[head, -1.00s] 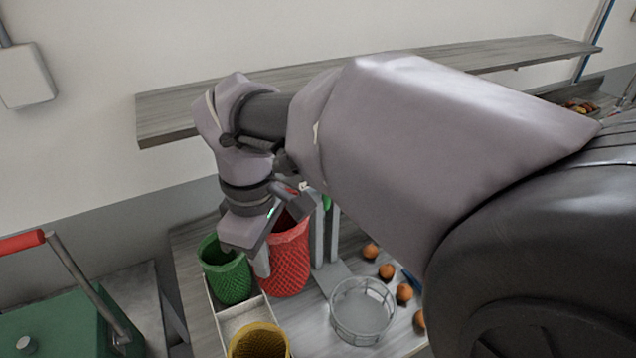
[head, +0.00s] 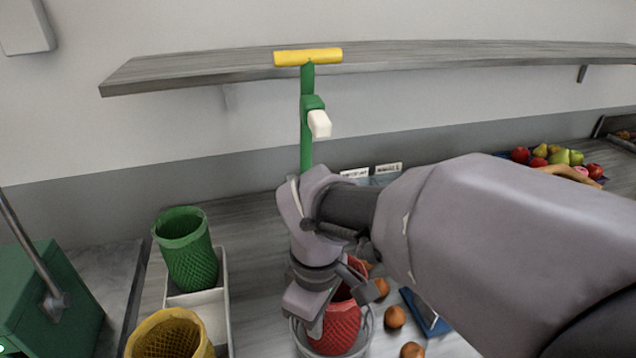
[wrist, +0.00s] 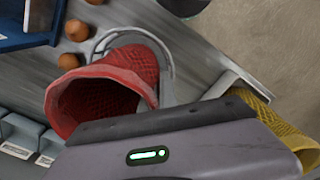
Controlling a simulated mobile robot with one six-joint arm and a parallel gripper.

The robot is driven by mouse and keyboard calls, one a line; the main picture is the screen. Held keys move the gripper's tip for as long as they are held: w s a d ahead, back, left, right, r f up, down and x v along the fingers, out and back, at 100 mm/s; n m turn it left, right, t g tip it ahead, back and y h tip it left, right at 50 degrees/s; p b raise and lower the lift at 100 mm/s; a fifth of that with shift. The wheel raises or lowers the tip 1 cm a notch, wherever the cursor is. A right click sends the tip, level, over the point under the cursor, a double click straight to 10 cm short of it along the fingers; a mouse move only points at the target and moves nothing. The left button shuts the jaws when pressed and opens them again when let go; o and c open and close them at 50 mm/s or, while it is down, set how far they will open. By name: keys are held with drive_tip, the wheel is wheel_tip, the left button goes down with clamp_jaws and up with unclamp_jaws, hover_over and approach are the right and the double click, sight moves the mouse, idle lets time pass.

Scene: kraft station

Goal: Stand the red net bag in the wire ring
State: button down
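The red net bag (head: 338,328) is a tapered mesh sleeve with an open top. In the head view its lower part is inside the wire ring (head: 367,340), a round grey wire holder. My gripper (head: 325,305) is over the ring and shut on the bag near its upper part, hiding some of the rim. In the wrist view the red net bag (wrist: 105,90) shows its open mouth, and the wire ring (wrist: 128,34) curves behind it. I cannot tell whether the bag's base touches the bottom.
A green net bag (head: 188,250) and a yellow net bag (head: 168,335) stand at a pale divided tray (head: 224,290) to the left. Several onions (head: 394,317) and a blue object (head: 428,312) lie right. A green post with a yellow handle (head: 308,57) rises behind; a shelf (head: 200,70) spans above.

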drive_tip(key=shift+f, duration=0.25)
drive_tip(key=c, duration=1.6)
unclamp_jaws()
drive_tip(key=shift+c, duration=0.2)
drive_tip(key=shift+r, duration=0.15)
wheel_tip(320, 180, up, 12)
drive_tip(key=r+p, duration=0.1)
drive_tip(key=p, duration=0.5)
drive_tip(key=s+d+m+t+y, duration=0.2)
drive_tip(key=s+d+m+t, duration=0.3)
drive_tip(key=m, duration=1.1)
drive_tip(key=s+d, duration=0.3)
drive_tip(key=d, duration=0.2)
drive_tip(key=shift+d+m+t, duration=0.2)
drive_tip(key=shift+m+t, duration=0.1)
drive_tip(key=shift+t, duration=0.1)
